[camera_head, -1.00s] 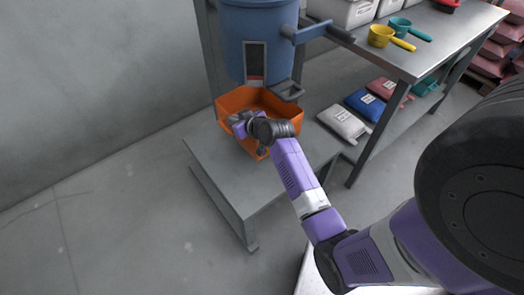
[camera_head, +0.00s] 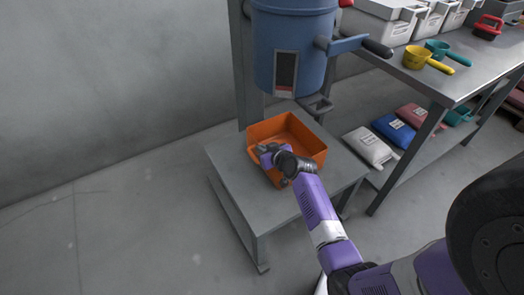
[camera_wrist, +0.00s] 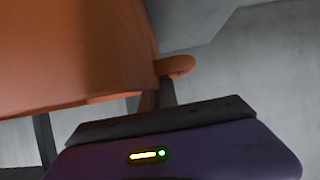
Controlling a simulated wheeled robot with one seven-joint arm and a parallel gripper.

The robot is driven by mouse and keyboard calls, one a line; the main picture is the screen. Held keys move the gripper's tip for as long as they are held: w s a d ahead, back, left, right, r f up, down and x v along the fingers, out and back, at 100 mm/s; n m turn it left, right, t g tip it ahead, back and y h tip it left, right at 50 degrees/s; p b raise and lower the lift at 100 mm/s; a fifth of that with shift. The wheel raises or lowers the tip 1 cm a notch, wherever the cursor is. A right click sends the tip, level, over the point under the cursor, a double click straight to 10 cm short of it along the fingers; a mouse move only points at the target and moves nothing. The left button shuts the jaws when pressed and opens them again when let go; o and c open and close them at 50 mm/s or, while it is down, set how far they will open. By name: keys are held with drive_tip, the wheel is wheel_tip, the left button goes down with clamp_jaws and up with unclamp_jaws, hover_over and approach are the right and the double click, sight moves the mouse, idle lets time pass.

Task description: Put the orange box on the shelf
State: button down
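The orange box (camera_head: 306,148) is an open, empty-looking bin over the top of the low grey stand (camera_head: 230,165), in front of and below the blue hopper. I cannot tell whether it touches the stand. My gripper (camera_head: 268,153) is at the box's near left wall and appears shut on its rim; the fingertips are mostly hidden. In the wrist view the orange box (camera_wrist: 70,50) fills the upper left, with a rounded orange end beside a dark finger. The grey table at the right has a lower shelf (camera_head: 378,178) carrying several bags.
The blue hopper (camera_head: 292,40) with its grey outlet (camera_head: 316,104) hangs just behind the box. White, blue and red bags (camera_head: 394,130) lie on the lower shelf. Scoops (camera_head: 418,57) and white bins (camera_head: 385,22) stand on the tabletop. Floor at left is clear.

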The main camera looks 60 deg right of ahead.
drive_tip(key=shift+r, duration=0.15)
drive_tip(key=c, duration=1.6)
unclamp_jaws()
drive_tip(key=shift+f, duration=0.2)
drive_tip(key=shift+c, duration=0.2)
